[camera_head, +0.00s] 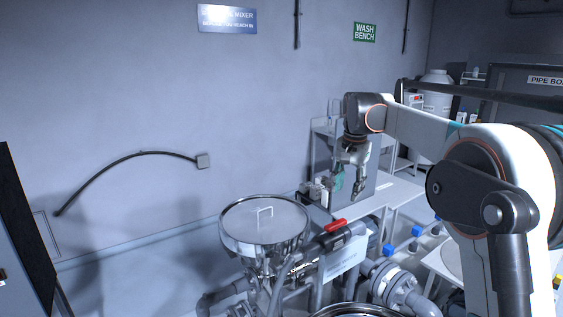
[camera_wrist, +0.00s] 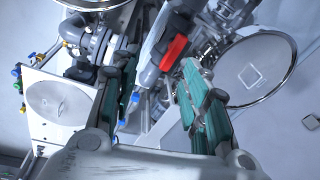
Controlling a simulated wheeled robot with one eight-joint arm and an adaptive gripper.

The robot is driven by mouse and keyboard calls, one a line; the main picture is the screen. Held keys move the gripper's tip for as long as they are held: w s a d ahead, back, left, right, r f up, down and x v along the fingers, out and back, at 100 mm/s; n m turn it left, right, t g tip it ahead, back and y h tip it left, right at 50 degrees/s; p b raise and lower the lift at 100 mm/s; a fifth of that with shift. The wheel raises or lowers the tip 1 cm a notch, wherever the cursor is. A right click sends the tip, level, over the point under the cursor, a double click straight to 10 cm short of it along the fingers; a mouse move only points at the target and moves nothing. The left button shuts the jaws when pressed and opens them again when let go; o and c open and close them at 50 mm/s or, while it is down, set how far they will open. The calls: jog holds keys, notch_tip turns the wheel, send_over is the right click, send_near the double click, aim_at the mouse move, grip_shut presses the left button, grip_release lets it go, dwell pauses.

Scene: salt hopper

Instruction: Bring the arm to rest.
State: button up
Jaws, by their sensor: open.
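My arm reaches in from the right in the head view, its wrist bent so that my gripper (camera_head: 360,180) hangs pointing down. The gripper is above and in front of the bench, to the right of the round lidded hopper (camera_head: 264,222). In the wrist view my gripper (camera_wrist: 155,95) shows two green-padded fingers spread apart with nothing held between them. The red handle also shows in the head view (camera_head: 335,225), right of the hopper. The hopper's lid (camera_wrist: 258,70) is on the right in the wrist view.
A bench (camera_head: 385,195) with small bottles stands behind my gripper. Grey pipes and a flange (camera_head: 392,284) with blue-handled valves (camera_head: 416,231) lie below the arm. A white tank (camera_head: 438,95) stands at the back right. The wall side at left is largely clear.

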jog(key=s+f+n+t+b, duration=0.1)
jog(key=s+f+n+b, duration=0.2)
jog(key=s, duration=0.8)
jog(key=s+f+n+t+b, duration=0.15)
jog(key=s+b, duration=0.35)
jog(key=s, duration=0.6)
jog(key=s+f+n+t+b, duration=0.3)
jog(key=s+f+b, duration=0.3)
jog(key=s+f, duration=1.3)
jog(key=shift+s+n, duration=0.25)
jog(key=shift+n, duration=0.2)
